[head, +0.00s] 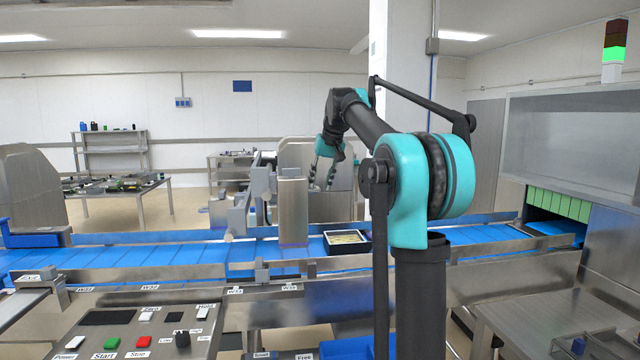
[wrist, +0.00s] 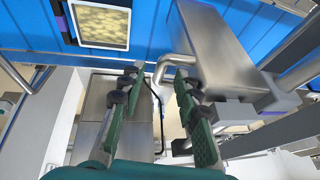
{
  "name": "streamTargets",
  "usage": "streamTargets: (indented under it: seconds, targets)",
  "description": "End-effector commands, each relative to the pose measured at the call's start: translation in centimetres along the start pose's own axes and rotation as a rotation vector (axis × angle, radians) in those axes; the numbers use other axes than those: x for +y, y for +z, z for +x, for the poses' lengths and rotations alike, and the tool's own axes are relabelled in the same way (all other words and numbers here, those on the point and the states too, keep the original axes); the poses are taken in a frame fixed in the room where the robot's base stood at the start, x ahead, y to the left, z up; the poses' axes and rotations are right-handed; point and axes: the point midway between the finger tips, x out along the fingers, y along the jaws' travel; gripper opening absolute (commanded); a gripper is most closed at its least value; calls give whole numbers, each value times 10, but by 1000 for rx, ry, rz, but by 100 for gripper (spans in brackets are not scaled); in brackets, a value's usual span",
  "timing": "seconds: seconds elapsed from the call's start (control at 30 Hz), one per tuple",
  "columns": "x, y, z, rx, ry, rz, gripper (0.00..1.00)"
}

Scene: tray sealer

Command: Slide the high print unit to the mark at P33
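A tall steel box (head: 293,212), which looks like a print unit, stands over the blue conveyor belt, left of my gripper (head: 322,172). In the wrist view a steel box (wrist: 215,48) fills the upper right, with a bent steel handle (wrist: 161,68) on its left side. My gripper (wrist: 158,76) is open, with its green-padded fingers apart. The handle's bend appears between or just beyond the fingertips; I cannot tell whether they touch.
A black-rimmed tray of pale food (head: 346,238) lies on the belt (head: 200,253), right of the box; it also shows in the wrist view (wrist: 102,22). Grey brackets (head: 240,212) stand left of the box. A button panel (head: 140,332) is at front left, and the sealer housing (head: 570,140) at right.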

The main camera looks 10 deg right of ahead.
Motion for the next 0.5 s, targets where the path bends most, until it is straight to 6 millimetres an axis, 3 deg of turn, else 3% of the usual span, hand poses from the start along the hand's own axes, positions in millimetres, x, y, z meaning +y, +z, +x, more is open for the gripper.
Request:
streamTargets:
  seconds: [0.37,0.5]
  targets:
    - [0,0,6,0,0,0,32]
    - [0,0,6,0,0,0,16]
